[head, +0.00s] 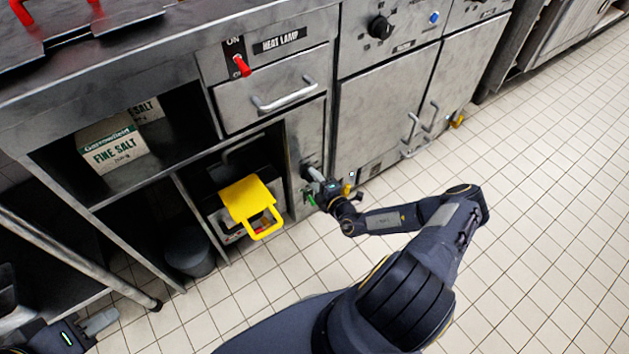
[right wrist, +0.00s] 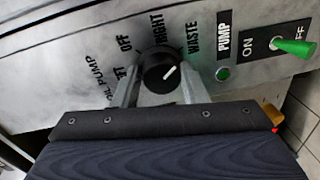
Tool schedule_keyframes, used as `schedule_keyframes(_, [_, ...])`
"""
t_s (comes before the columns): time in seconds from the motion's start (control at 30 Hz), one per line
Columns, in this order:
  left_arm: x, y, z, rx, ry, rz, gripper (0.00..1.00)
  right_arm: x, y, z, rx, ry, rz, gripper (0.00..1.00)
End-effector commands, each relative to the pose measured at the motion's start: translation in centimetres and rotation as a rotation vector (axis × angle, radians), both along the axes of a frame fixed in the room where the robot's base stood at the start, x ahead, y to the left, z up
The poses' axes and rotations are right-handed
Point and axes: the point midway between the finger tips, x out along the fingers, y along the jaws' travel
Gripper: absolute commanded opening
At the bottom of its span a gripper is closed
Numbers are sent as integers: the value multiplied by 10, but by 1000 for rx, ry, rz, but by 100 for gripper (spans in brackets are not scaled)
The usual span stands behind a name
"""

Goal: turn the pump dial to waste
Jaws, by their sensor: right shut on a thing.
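The pump dial (right wrist: 160,73) is a round black knob with a white pointer line, on a grey panel in the right wrist view. Labels for left, off, right and waste arc above it. The pointer slants up and right, roughly toward the WASTE label (right wrist: 193,38). My right gripper (right wrist: 159,88) is shut on the dial, one finger on each side.
A green switch lever (right wrist: 295,47) and a green lamp (right wrist: 223,74) sit right of the dial, by the PUMP label. A yellow-lidded container (head: 245,200) juts from the bay left of my right gripper. Tiled floor (head: 560,190) is clear at right.

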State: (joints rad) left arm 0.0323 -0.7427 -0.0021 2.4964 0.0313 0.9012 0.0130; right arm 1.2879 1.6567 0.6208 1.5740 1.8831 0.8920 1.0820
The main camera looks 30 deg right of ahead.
Motion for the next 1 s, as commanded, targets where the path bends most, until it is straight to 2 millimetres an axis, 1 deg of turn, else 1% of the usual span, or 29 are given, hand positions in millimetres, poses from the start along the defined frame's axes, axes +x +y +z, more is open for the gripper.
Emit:
schedule_keyframes(0.03, [0,0,-3,0,0,0,36,2,-5,-1,22,1,-10,16])
schedule_keyframes(0.3, [0,0,-6,0,0,0,36,2,-5,-1,120,10,-8,16])
schedule_keyframes(0.87, [0,0,-6,0,0,0,36,2,-4,-1,148,13,-7,16])
schedule_keyframes(0.9, [0,0,-6,0,0,0,36,2,-4,-1,147,13,-7,44])
schedule_keyframes(1.0, [0,0,-6,0,0,0,36,2,-3,0,148,11,-6,57])
